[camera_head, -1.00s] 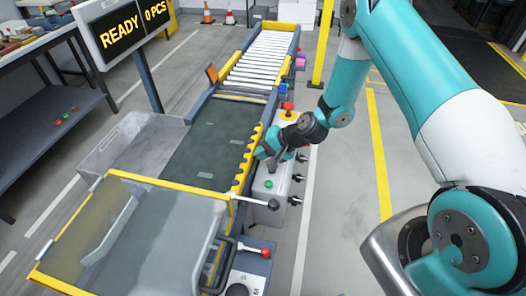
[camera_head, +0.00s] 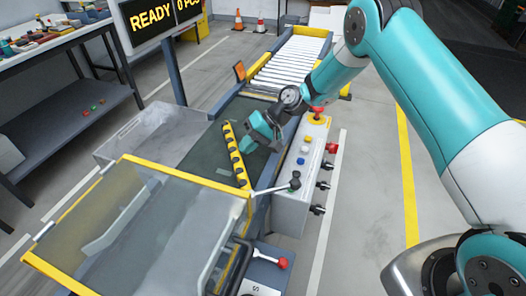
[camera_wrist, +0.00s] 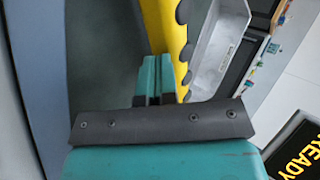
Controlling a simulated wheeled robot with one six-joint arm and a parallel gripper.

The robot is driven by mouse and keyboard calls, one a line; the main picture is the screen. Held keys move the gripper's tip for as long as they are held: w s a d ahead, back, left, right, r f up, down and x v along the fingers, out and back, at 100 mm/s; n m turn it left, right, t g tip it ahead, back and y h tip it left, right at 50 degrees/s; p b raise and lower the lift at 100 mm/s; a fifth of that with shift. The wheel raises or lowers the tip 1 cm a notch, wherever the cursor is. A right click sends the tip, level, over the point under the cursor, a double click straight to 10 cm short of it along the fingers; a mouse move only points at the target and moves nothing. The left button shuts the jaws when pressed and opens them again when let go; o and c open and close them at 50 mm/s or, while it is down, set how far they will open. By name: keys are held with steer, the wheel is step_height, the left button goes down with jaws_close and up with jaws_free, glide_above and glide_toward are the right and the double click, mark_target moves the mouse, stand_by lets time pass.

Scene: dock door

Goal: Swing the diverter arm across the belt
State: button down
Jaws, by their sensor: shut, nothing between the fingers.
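The diverter arm (camera_head: 234,154) is a yellow bar with dark rounded bumps along it. It lies at a slant over the dark green belt (camera_head: 206,150), its far end out over the belt and its near end by the yellow-framed guard. My gripper (camera_head: 248,142) is shut and empty over the belt, at the right side of the bar. In the wrist view the shut fingers (camera_wrist: 154,68) are right beside the yellow bar (camera_wrist: 163,30). They appear to touch it, but the contact itself is not clear.
A grey control box (camera_head: 302,170) with coloured buttons and knobs stands right of the belt. A lever with a dark knob (camera_head: 295,182) sticks out near it. The clear guard (camera_head: 130,230) covers the near end. A grey bin (camera_head: 150,138) is left, and a roller section (camera_head: 290,65) lies beyond.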

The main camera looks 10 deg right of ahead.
mark_target(234, 148)
steer(key=shift+w+a+f+n+g, duration=0.1)
steer(key=shift+a+n+g, duration=0.35)
steer(key=shift+a, duration=0.45)
steer(key=shift+a+b, duration=0.4)
steer(key=shift+a, duration=0.35)
steer(key=shift+a, duration=0.2)
steer(key=shift+d, duration=0.1)
steer(key=d, duration=0.2)
steer(key=w+d, duration=0.1)
steer(key=d, duration=0.1)
steer(key=d+r, duration=0.1)
steer(key=shift+w+d, duration=0.3)
steer(key=shift+d, duration=0.1)
steer(key=b+v, duration=0.1)
steer(key=v, duration=0.7)
steer(key=shift+r, duration=0.25)
steer(key=shift+w+d, duration=0.1)
